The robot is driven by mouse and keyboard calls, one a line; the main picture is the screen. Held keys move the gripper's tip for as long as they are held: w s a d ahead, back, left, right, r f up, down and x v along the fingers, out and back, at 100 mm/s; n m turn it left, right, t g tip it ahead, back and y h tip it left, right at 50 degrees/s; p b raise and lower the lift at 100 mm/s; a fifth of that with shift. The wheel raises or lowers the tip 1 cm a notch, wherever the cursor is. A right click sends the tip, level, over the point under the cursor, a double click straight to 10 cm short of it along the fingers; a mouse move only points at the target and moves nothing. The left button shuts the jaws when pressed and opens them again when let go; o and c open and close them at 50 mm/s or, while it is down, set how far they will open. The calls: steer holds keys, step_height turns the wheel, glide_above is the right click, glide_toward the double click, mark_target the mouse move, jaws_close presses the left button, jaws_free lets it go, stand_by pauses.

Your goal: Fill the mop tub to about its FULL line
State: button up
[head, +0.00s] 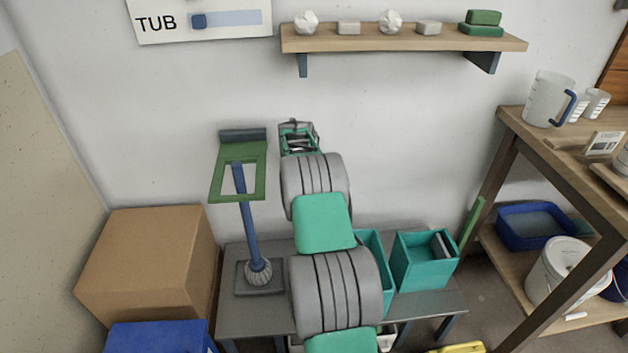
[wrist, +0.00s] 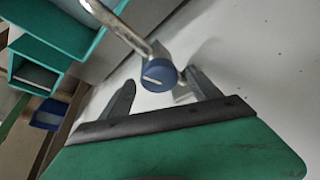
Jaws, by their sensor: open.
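My gripper (wrist: 162,92) is open in the wrist view, with its two dark fingers apart. A round blue knob (wrist: 158,75) with a pale slot mark, at the end of a metal pipe (wrist: 120,25), shows between and just beyond the fingertips. I cannot tell whether they touch it. In the head view my gripper (head: 299,135) is close to the wall, and the knob does not show there. A sign reading TUB (head: 200,20) with a blue square and bar hangs upper left. Teal boxes (head: 425,262) stand on the grey bench, partly behind my arm. I cannot identify the mop tub or its FULL line.
A wall shelf (head: 400,43) holds small items above. A cardboard box (head: 150,262) is at left. At right, a wooden table (head: 560,150) carries a jug (head: 547,100); below are a blue basin (head: 535,226) and white bucket (head: 556,272).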

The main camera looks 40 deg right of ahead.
steer(key=shift+r, duration=0.1)
steer(key=v, duration=0.7)
steer(key=shift+r+p, duration=0.3)
steer(key=shift+p, duration=0.05)
steer(key=shift+a, duration=0.1)
